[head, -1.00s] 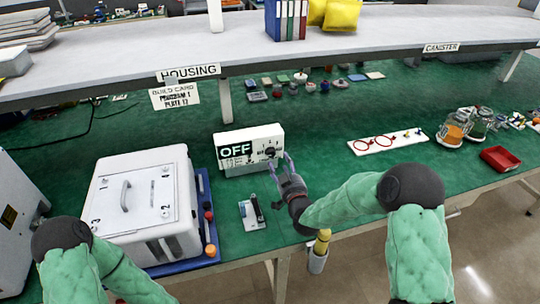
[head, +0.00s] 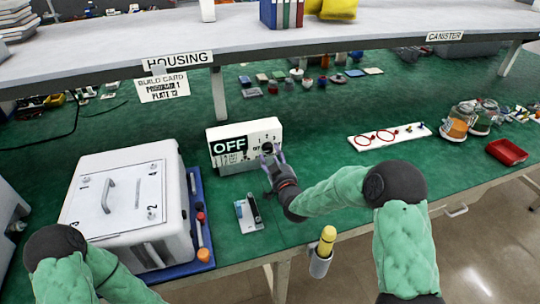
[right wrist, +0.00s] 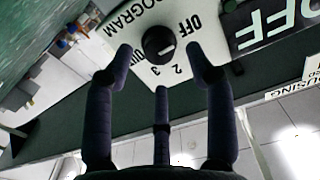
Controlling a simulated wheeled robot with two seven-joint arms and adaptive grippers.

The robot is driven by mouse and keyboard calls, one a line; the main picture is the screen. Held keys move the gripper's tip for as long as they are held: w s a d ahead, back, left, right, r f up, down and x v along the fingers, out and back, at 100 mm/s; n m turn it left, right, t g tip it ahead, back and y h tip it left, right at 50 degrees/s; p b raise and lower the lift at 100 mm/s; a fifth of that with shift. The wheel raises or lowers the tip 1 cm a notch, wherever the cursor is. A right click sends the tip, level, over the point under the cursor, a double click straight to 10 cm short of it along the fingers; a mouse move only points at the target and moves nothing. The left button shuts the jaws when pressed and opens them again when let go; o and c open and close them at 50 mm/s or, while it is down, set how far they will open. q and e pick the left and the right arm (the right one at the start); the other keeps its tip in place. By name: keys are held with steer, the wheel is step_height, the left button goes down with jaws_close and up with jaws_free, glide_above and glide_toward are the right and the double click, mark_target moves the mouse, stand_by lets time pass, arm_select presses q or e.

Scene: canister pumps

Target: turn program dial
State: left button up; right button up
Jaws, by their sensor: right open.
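The white control box (head: 243,143) stands on the green bench and has a dark display reading OFF (head: 229,147). Its black program dial (right wrist: 159,43) shows in the right wrist view, with the words PROGRAM and OFF and the digits 2 and 3 around it. My right gripper (head: 270,155) is at the right part of the box front. In the right wrist view its fingers (right wrist: 163,50) are spread either side of the dial, apart from it, with a third finger below. In the head view the gripper partly hides the dial. My left arm is at the lower left; its gripper is out of frame.
A white lidded case (head: 130,205) stands on a blue tray at left. A small card with a black object (head: 247,214) lies in front of the box. A build card (head: 163,86) hangs from the shelf. A yellow-topped holder (head: 323,248) is at the bench edge.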

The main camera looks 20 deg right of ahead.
mark_target(268, 148)
steer(key=shift+w+b, duration=0.3)
steer(key=shift+w, duration=1.1)
steer(key=shift+r, duration=0.1)
jaws_close()
